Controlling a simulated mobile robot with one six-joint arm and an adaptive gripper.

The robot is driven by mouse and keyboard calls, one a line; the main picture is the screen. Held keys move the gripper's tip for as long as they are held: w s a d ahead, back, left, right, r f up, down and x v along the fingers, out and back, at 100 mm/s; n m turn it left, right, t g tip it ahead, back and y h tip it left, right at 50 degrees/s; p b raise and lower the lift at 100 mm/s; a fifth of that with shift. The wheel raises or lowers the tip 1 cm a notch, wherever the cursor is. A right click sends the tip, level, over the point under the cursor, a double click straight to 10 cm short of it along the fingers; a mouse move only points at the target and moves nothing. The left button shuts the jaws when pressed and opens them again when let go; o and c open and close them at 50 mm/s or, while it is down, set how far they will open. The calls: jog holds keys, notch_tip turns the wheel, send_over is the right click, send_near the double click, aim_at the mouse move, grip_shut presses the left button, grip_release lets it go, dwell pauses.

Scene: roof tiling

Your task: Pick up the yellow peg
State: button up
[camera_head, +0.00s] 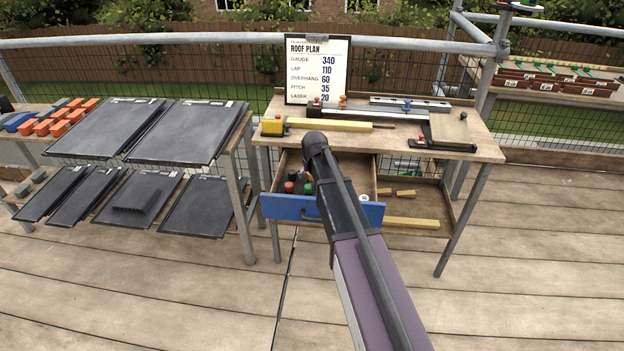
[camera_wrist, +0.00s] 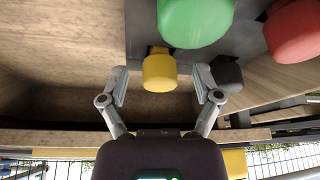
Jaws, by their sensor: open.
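The yellow peg (camera_wrist: 159,73) stands between the two spread fingers of my gripper (camera_wrist: 160,82) in the wrist view. The gripper is open, with a gap on each side of the peg. A large green peg (camera_wrist: 195,20) is close above it in the wrist view, with a black peg (camera_wrist: 227,74) to its right and a red peg (camera_wrist: 292,30) farther right. In the head view the drawer with a blue front (camera_head: 285,208) is open. The green peg (camera_head: 308,188) and red peg (camera_head: 289,187) show inside. My arm hides the gripper, and I cannot make out the yellow peg there.
The drawer hangs under a workbench (camera_head: 470,150) holding a roof plan board (camera_head: 317,70), a yellow block (camera_head: 272,126) and tools. Wooden drawer walls stand close around the pegs. Dark panels (camera_head: 187,130) lie on racks at left. The deck in front is clear.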

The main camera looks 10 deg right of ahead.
jog(key=c, duration=0.9)
jog(key=shift+r, duration=0.25)
notch_tip(320, 180, up, 4)
jog(key=p, duration=0.4)
jog(key=shift+f, duration=0.15)
jog(key=s+d, duration=0.3)
jog(key=s, duration=0.1)
jog(key=s+d, duration=0.4)
jog(key=s+d+p, duration=0.1)
jog(key=s+d, duration=0.2)
jog(key=s, duration=0.1)
jog(key=shift+s+d+r, duration=0.1)
jog(key=shift+d+r, duration=0.05)
jog(key=shift+r, duration=0.25)
